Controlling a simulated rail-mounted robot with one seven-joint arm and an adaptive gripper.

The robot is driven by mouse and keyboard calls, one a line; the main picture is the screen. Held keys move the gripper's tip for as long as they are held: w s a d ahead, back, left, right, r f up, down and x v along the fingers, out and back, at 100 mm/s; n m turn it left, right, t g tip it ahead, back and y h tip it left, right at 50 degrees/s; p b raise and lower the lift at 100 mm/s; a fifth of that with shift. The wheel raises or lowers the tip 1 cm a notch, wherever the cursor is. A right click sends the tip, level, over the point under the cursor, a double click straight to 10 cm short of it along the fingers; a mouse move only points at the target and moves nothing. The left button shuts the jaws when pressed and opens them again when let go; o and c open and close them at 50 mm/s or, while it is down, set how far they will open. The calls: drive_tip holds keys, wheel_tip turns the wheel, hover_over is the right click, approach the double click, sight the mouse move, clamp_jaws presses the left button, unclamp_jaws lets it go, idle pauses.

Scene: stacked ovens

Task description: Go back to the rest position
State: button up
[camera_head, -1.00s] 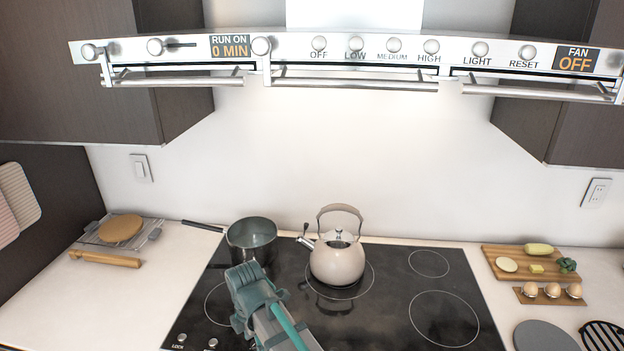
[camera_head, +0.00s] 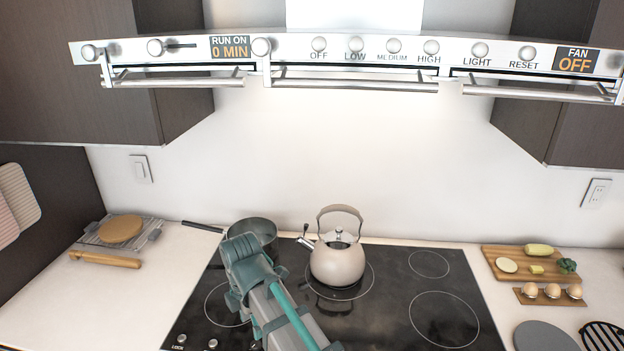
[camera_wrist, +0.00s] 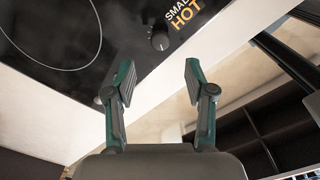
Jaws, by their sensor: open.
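My gripper (camera_wrist: 160,82) shows in the wrist view with its two fingers apart and nothing between them. It is above the front edge of the black cooktop (camera_wrist: 40,75), near a knob (camera_wrist: 160,40) beside the word HOT. In the head view my arm rises from the bottom, left of centre, over the cooktop (camera_head: 385,315), and hides part of a dark pot. The gripper's fingers cannot be made out there.
The pot (camera_head: 262,228) and a beige kettle (camera_head: 338,262) stand on the cooktop. A cutting board (camera_head: 500,272) with food and an egg holder (camera_head: 522,297) lie at right. A rolling pin (camera_head: 105,259) lies at left. The range hood (camera_head: 350,45) spans above.

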sight(256, 344)
wheel_tip(256, 344, down, 8)
drive_tip(key=m, duration=0.6)
drive_tip(key=shift+b, duration=0.35)
drive_tip(key=m+b, duration=0.1)
drive_tip(key=m, duration=0.5)
drive_tip(key=shift+r, duration=1.05)
drive_tip(key=shift+w, duration=0.1)
